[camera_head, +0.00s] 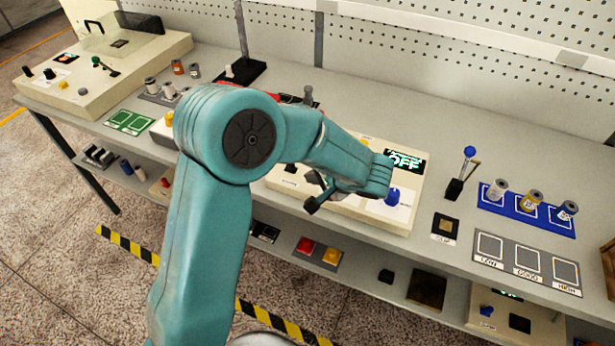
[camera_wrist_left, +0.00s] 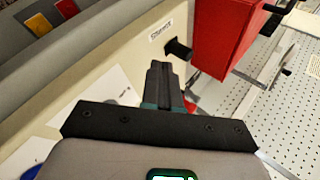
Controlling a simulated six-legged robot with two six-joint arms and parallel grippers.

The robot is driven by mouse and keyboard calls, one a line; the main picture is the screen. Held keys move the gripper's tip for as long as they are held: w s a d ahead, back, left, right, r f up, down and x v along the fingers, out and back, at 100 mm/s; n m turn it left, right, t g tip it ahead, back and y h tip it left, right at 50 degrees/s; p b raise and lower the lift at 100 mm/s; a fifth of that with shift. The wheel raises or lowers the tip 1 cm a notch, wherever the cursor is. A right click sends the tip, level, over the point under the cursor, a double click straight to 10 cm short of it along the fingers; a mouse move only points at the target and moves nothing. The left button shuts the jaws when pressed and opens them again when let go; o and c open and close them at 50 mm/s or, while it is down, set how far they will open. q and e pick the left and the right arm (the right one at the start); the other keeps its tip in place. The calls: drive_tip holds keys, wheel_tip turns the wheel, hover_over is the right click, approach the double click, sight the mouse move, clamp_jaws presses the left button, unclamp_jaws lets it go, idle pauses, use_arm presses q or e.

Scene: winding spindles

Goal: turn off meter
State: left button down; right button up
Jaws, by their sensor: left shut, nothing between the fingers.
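The meter is a cream panel (camera_head: 398,222) on the bench, with a dark display (camera_head: 404,161) reading OFF in pale letters and a blue knob (camera_head: 394,196) below it. My left arm covers much of its left part. My left gripper (camera_head: 314,196) is over the panel's left side, left of the blue knob and apart from it. In the left wrist view the gripper (camera_wrist_left: 158,72) is shut and empty, its fingers pointing toward a black stub (camera_wrist_left: 178,48) beside a red box (camera_wrist_left: 226,38). I cannot tell whether they touch anything. My right gripper does not show.
To the right are a lever (camera_head: 462,172), a blue tray (camera_head: 490,208) with several spools, and a grey LOW, GOOD, HIGH board (camera_head: 510,274). A cream machine (camera_head: 70,90) stands at the far left. A pegboard (camera_head: 440,50) runs behind. The bench behind the meter is largely clear.

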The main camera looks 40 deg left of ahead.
use_arm(q)
drive_tip(key=b+v, duration=0.1)
drive_tip(key=v, duration=0.6)
drive_tip(key=shift+r, duration=0.35)
drive_tip(key=shift+d, duration=0.2)
